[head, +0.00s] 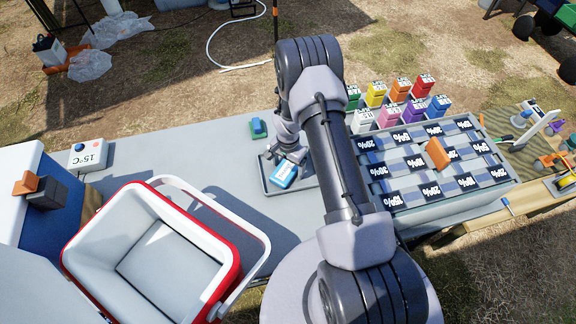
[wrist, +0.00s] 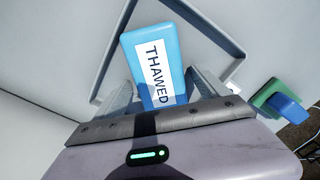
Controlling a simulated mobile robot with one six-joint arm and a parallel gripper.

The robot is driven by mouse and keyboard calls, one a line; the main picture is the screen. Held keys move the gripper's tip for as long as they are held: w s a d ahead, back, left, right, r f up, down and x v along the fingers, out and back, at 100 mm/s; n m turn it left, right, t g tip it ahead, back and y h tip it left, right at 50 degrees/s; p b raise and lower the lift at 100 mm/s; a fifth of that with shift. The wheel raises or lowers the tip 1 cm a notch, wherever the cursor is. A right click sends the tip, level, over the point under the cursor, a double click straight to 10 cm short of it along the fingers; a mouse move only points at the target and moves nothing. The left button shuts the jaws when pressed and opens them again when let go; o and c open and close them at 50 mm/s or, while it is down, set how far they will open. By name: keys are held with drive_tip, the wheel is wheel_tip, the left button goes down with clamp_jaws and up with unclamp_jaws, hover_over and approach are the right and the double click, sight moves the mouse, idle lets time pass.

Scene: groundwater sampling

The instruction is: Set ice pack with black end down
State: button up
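A light-blue ice pack (head: 284,174) with a white label shows at the grey tray (head: 309,181) on the table. In the wrist view the ice pack (wrist: 155,65) fills the space between my fingers, and its label reads THAWED. No black end shows; the end toward my palm is hidden. My gripper (head: 279,157) is over the tray from above. In the wrist view its fingertips (wrist: 160,76) sit close on both sides of the pack. I cannot tell whether they press on it, or whether the pack rests on the tray floor.
A green and blue object (head: 258,128) is behind the tray. A labelled sample rack (head: 437,205) stands right of my arm. A 15°C box (head: 88,155) is left; bare table lies between.

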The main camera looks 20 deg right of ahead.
wheel_tip(320, 180, up, 12)
drive_tip(key=p, duration=0.3)
wheel_tip(320, 180, up, 16)
drive_tip(key=n+t, duration=0.1)
drive_tip(key=t, duration=0.1)
hover_over(288, 167)
drive_tip(key=a, duration=0.3)
drive_tip(key=s+a+r+n, duration=0.2)
drive_tip(key=s+a+r, duration=0.15)
drive_tip(key=r, duration=0.45)
drive_tip(key=s+a+r+n+t+y, duration=0.1)
drive_tip(key=s+a+r+n+t, duration=0.1)
drive_tip(key=s+r, duration=0.4)
drive_tip(key=s+a+r+n+t+y, duration=0.1)
drive_tip(key=s+a+r, duration=0.4)
drive_tip(key=s, duration=0.8)
wheel_tip(288, 167, up, 2)
drive_tip(key=shift+s+a+r+n+t, duration=0.1)
drive_tip(key=shift+s+a+n+t, duration=0.05)
drive_tip(key=shift+s+n+t, duration=0.3)
